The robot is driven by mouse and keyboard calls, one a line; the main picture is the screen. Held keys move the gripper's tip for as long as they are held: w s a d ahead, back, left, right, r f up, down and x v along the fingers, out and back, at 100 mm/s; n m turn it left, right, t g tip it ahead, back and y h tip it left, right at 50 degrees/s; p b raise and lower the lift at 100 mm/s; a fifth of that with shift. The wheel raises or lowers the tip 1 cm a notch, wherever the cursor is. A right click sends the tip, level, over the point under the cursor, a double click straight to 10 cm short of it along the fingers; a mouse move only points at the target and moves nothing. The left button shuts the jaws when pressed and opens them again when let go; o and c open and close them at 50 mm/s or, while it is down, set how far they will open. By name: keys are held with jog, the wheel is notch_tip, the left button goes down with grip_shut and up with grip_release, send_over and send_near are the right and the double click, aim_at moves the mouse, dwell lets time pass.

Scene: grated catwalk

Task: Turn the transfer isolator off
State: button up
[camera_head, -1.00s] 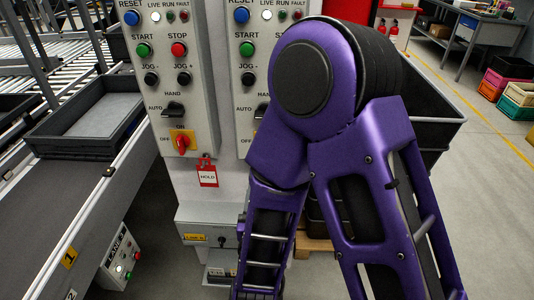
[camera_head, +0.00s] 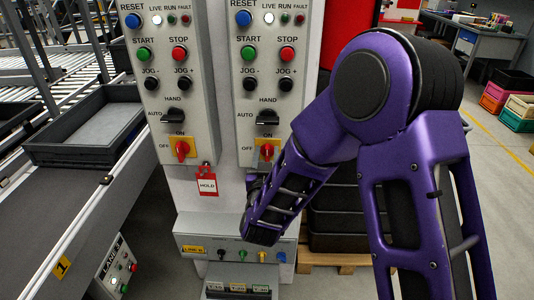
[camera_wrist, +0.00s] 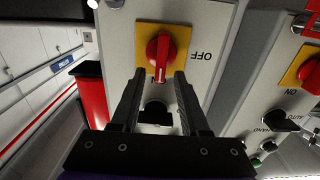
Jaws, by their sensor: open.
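Two grey control panels stand side by side in the head view, each with a red rotary isolator on a yellow plate. The left isolator (camera_head: 180,149) has a red HOLD tag (camera_head: 207,183) hanging beside it. I cannot read which panel is the transfer one.
Black selector switches (camera_head: 174,117) and several push buttons sit above the isolators. A lower box (camera_head: 197,240) with small coloured knobs is below. A conveyor with a grey tray (camera_head: 88,132) is at left. Black crates (camera_head: 335,215) stand on a pallet at right.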

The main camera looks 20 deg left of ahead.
jog(key=shift+w, duration=0.15)
grip_shut()
dwell(0.5)
jog(key=n+b, duration=0.1)
jog(key=n, duration=0.1)
jog(key=a+n+b, duration=0.1)
jog(key=shift+f+n+b, duration=0.2)
jog(key=shift+n+b, duration=0.2)
jog(key=n, duration=0.3)
jog(key=n+b, duration=0.1)
jog(key=n, duration=0.1)
jog(key=shift+s+a+f+n, duration=0.2)
jog(key=shift+s+a+n, duration=0.05)
jog(key=shift+a+n, duration=0.1)
jog(key=shift+a+f+n+p, duration=0.1)
jog(key=shift+f+n+p, duration=0.2)
jog(key=shift+n, duration=1.1)
jog(key=shift+a+f+n+p, duration=0.15)
jog(key=shift+n+p, duration=0.15)
jog(key=shift+n, duration=1.05)
jog(key=shift+f+n+p, duration=0.25)
jog(key=shift+n+p, duration=0.05)
jog(key=shift+n, duration=1.1)
